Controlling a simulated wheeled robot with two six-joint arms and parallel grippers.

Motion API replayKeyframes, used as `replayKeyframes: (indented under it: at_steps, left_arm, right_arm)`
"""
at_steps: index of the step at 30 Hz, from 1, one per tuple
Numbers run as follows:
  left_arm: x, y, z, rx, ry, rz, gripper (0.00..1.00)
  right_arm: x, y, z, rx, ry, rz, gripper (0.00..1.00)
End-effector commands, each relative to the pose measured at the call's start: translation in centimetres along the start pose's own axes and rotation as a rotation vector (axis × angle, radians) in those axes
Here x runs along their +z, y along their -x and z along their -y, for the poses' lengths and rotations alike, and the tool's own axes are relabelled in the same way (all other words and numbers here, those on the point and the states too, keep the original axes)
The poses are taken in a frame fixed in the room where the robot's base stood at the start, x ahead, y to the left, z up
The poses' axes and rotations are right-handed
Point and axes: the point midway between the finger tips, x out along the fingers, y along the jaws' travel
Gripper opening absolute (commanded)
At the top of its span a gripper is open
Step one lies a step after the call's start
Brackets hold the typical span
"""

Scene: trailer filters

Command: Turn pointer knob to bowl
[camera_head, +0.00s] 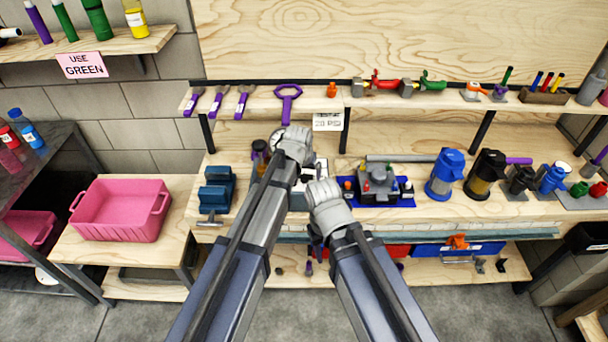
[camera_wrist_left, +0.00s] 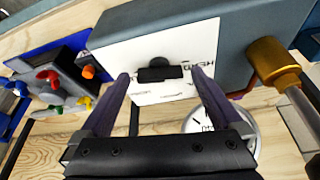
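The pointer knob (camera_wrist_left: 160,72) is a small black knob with a dark bar on a white label plate (camera_wrist_left: 112,55), seen in the left wrist view. The plate is on the face of a grey-blue box (camera_wrist_left: 215,22). Printed words surround the knob, but most are too small or covered to read. My left gripper (camera_wrist_left: 166,80) is open, with one purple finger on each side of the knob. I cannot tell whether they touch the plate. In the head view my left arm largely hides the box. My right gripper (camera_head: 316,245) hangs low near the bench's front edge, its fingers unclear.
A brass fitting (camera_wrist_left: 275,65) and a round white gauge (camera_wrist_left: 212,118) are close to the box. A blue tray (camera_head: 405,200) with a grey device is right of my arms. Blue (camera_head: 444,175) and black (camera_head: 484,175) canisters stand farther right. A pink bin (camera_head: 118,212) is left.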

Motion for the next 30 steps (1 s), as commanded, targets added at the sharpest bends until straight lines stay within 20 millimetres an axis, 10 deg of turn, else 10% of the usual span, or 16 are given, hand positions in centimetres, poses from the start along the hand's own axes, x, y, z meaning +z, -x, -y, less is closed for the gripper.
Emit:
replayKeyframes:
  at_steps: [21,30]
  left_arm:
    - [0.01,0.0,0.0,0.0,0.0,0.0,0.18]
    - [0.02,0.0,0.08,0.019,-0.045,0.0,0.17]
  right_arm:
    - [0.0,0.0,0.0,0.0,0.0,0.0,0.47]
    - [0.0,0.0,0.0,0.0,0.0,0.0,0.47]
